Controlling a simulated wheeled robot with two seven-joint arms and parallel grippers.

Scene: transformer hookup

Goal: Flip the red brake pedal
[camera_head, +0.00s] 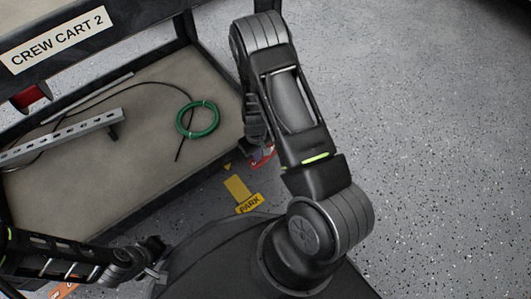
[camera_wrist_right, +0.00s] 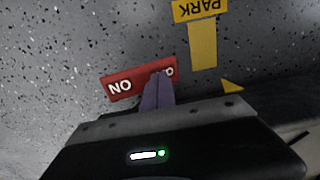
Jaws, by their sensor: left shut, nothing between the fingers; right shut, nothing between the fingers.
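A red plate with white lettering reading "NO" (camera_wrist_right: 122,87) lies ahead of my right gripper (camera_wrist_right: 160,80) in the right wrist view. The shut fingers cover part of its lettering. A small piece of the red plate shows in the head view (camera_head: 264,157), low beside the cart's near corner. I cannot tell whether it is the brake pedal, or whether the fingers touch it. In the head view my right gripper is mostly hidden behind its own arm. My left gripper (camera_head: 156,270) is shut and empty at the lower left, away from the red plate.
The cart marked "CREW CART 2" (camera_head: 58,40) fills the left. Its shelf (camera_head: 150,150) holds a green cable coil (camera_head: 197,119) and a perforated metal rail (camera_head: 65,136). A red part (camera_head: 30,97) shows under the label. A yellow "PARK" marking (camera_head: 238,188) is near the cart. Floor is clear at right.

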